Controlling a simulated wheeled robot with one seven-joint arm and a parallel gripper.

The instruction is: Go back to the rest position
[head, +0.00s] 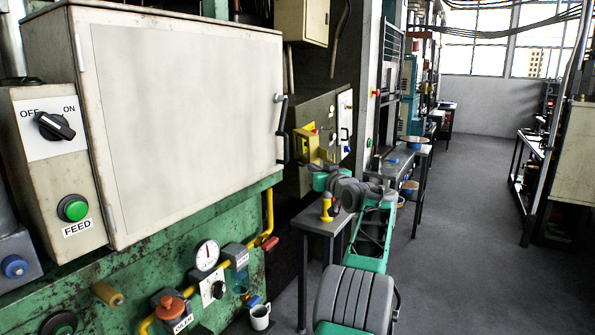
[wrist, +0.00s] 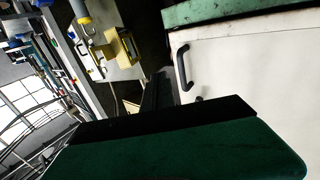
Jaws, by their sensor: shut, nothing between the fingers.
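My gripper (head: 325,179) is at the end of my green and grey arm, low in the middle of the head view. It is to the right of the big cream cabinet (head: 185,120) and apart from it. Its fingers are hard to make out there. In the wrist view a dark green block with a black edge, part of my gripper (wrist: 165,118), fills the lower part. It is shut, and I see nothing held. The cabinet door is closed, and its black handle (head: 283,130) also shows in the wrist view (wrist: 183,68).
A small grey table (head: 340,222) with a yellow item (head: 326,207) stands close to my arm. A white mug (head: 260,317) sits by the green machine base (head: 130,290). Benches with bowls run along the left wall.

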